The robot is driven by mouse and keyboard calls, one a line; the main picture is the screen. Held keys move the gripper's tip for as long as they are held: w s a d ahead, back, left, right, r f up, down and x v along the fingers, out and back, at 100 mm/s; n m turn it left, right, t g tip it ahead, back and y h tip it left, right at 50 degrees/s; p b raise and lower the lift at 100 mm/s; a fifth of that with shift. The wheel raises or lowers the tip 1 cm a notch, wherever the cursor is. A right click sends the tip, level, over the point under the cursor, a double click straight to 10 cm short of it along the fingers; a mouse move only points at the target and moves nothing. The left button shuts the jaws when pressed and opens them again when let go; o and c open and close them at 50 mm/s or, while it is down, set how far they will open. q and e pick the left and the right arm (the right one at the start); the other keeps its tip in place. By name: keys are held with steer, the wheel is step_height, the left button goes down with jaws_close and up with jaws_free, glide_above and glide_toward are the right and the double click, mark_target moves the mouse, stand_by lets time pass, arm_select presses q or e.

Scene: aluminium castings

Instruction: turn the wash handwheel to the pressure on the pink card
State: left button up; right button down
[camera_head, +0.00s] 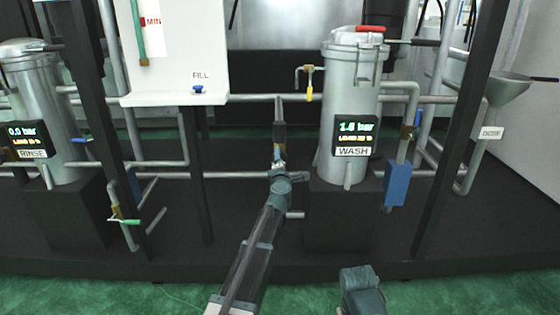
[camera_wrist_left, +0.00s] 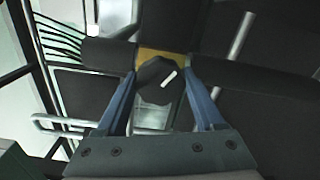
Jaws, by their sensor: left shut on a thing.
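The wash handwheel (camera_wrist_left: 156,78) shows in the left wrist view as a dark knob with a white mark tilted up to the right. A yellow-brown part lies behind it. My left gripper (camera_head: 278,157) is shut on the knob, with one blue finger on each side of it. In the head view the gripper hides most of the knob. The grey wash vessel (camera_head: 351,85) stands to the right, and its display (camera_head: 354,134) reads about 1.6 bar. The last digit is small. No pink card shows. Only part of my right arm shows at the bottom, without its fingers.
The rinse vessel (camera_head: 45,105) at the left reads 0.0 bar. A white fill panel (camera_head: 185,50), dark uprights and grey pipes surround the work area. A blue block (camera_head: 397,184) and a funnel (camera_head: 495,90) are at the right. The green floor in front is clear.

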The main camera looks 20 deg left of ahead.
arm_select(q)
steer(key=shift+n, duration=0.3)
stand_by(0.4)
steer(key=o, duration=1.4)
steer(key=shift+s, duration=0.1)
steer(key=v, duration=1.3)
steer(key=shift+s+d, duration=0.1)
steer(key=shift+s, duration=0.2)
